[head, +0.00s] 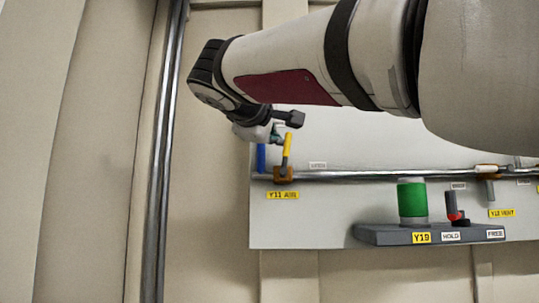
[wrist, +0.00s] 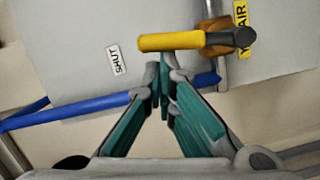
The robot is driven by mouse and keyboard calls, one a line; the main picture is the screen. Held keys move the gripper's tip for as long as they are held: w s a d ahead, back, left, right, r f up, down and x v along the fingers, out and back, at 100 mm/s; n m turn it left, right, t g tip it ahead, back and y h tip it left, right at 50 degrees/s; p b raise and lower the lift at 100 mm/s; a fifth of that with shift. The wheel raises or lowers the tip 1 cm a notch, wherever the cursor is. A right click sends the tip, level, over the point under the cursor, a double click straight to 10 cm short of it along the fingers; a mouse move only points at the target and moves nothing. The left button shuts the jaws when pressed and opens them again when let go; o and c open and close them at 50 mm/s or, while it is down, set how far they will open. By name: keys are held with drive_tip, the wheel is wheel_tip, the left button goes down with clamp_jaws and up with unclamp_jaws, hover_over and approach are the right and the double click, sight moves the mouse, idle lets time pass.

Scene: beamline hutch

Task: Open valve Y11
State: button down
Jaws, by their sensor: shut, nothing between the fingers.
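Valve Y11 has a yellow lever (head: 287,147) on a brass-coloured body (head: 284,174), above the yellow label "Y11 AIR" (head: 282,195). The lever stands up, across the horizontal metal pipe. In the wrist view the yellow lever (wrist: 168,42) extends left from the brass body (wrist: 212,36) toward the "SHUT" label (wrist: 114,60). My gripper (head: 290,119) is near the lever's upper end in the head view. In the wrist view my gripper (wrist: 163,78) is shut and empty, its teal fingertips meeting right beside the lever. I cannot tell whether they touch it.
A blue pipe (head: 261,157) is left of the valve. The metal pipe (head: 350,175) runs right, under a small pale label (head: 318,165). A grey shelf (head: 375,235) bears a green cylinder (head: 411,200) and a red-and-black lever (head: 452,207). A vertical metal pipe (head: 162,150) stands left.

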drive_tip(key=d+m, duration=0.2)
drive_tip(key=m, duration=0.1)
drive_tip(key=shift+d+r+g+y+b, duration=0.15)
drive_tip(key=shift+d+g+y+b, duration=0.15)
drive_tip(key=d+f+m+y+b, duration=0.1)
drive_tip(key=m, duration=0.1)
drive_tip(key=d+m+y+b, duration=0.1)
drive_tip(key=d+m+b, duration=0.1)
drive_tip(key=m, duration=0.1)
drive_tip(key=d+f+m+b, duration=0.1)
drive_tip(key=d+m, duration=0.1)
drive_tip(key=shift+s+d+f+m+g+y+b, duration=0.15)
drive_tip(key=shift+f+m+g+y+b, duration=0.15)
drive_tip(key=shift+g+y+b, duration=0.1)
